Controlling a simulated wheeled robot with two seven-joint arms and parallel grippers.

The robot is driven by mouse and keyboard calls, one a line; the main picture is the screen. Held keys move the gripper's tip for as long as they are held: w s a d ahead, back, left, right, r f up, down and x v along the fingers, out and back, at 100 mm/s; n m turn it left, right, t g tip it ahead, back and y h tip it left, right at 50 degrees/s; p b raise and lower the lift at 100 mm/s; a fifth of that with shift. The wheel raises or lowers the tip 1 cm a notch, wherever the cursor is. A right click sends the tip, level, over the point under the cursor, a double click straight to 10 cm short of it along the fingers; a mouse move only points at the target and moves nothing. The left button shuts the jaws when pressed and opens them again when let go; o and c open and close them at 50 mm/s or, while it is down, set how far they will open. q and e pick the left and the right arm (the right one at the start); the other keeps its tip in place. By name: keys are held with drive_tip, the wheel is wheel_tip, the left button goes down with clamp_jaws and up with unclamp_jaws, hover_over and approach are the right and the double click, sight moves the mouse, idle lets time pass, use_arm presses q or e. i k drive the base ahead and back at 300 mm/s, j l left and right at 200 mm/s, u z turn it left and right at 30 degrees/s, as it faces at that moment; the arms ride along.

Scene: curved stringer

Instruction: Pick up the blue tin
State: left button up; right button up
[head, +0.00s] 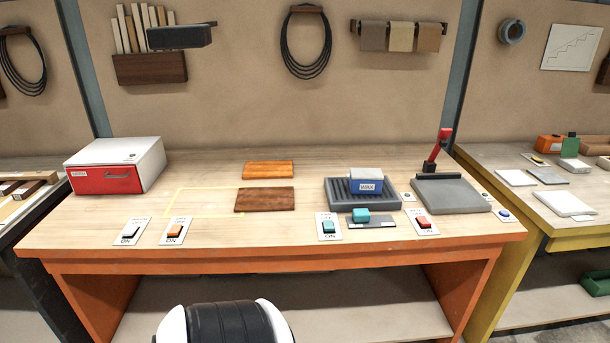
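A small blue tin (366,183) with a white label reading WAX stands on a dark ribbed tray (341,202) at the right of the workbench (225,222). The tin looks upright, with a pale lid or rim on top. Neither of my grippers shows in the head view, and nothing touches the tin.
A white and red box (116,166) stands at the left of the bench. Two wooden boards (265,199) lie in the middle. A grey plate with a red lever (437,150) is right of the tray. Several switches line the front edge. The left-centre top is mostly clear.

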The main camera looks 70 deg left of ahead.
sight(365, 181)
drive_tip(key=j+u, duration=0.1)
drive_tip(key=u, duration=1.7)
